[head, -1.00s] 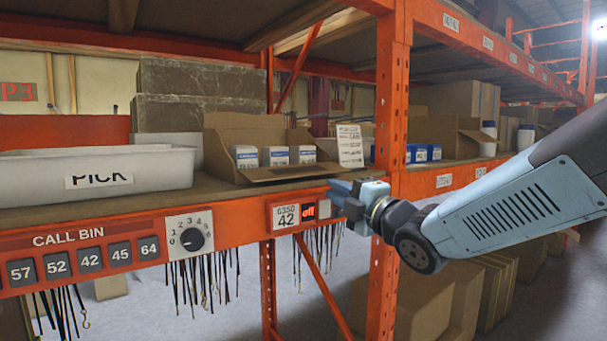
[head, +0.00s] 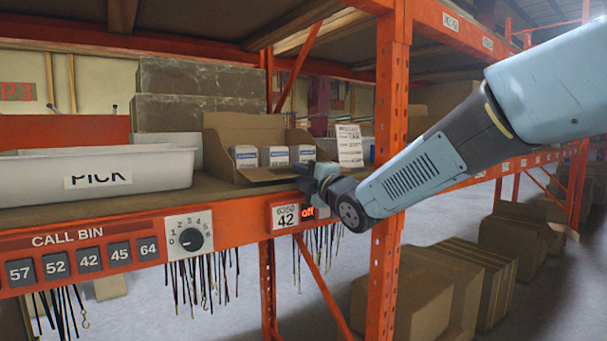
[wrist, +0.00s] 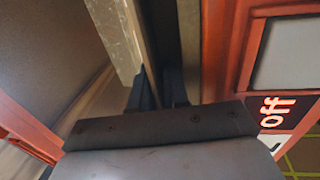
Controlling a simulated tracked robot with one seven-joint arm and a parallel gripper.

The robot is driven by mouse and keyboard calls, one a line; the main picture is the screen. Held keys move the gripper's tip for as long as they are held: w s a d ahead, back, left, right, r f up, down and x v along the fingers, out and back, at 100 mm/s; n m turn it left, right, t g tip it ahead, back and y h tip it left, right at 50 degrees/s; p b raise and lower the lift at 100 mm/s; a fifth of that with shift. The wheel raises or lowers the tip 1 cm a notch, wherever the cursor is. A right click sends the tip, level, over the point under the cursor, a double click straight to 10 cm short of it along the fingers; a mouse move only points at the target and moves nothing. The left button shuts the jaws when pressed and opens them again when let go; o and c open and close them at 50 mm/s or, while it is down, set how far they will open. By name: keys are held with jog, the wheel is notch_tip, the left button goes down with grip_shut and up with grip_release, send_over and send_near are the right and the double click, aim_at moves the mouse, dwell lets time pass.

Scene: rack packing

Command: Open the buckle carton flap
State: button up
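The brown cardboard carton (head: 222,145) stands open on the shelf in the head view, with several small white-and-blue boxes (head: 275,155) inside. Its low front flap (head: 268,174) tilts outward toward the shelf edge. My gripper (head: 306,170) is at the right end of this flap, just above the shelf's front beam. In the wrist view my gripper's two dark fingers (wrist: 160,90) stand a little apart, with a narrow brownish strip running up between them. I cannot tell whether they press on it or whether it is the flap. The fingertips are hard to make out in the head view.
A white bin (head: 150,166) marked PICK is left of the carton. A label card (head: 349,145) stands behind my gripper. The orange upright (head: 392,75) is close to my arm. A display reading off (head: 308,212) and a dial (head: 190,236) are on the front beam.

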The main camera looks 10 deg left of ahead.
jog(key=shift+c, duration=1.3)
grip_shut()
jog(key=shift+f, duration=0.1)
jog(key=shift+w+d, duration=0.1)
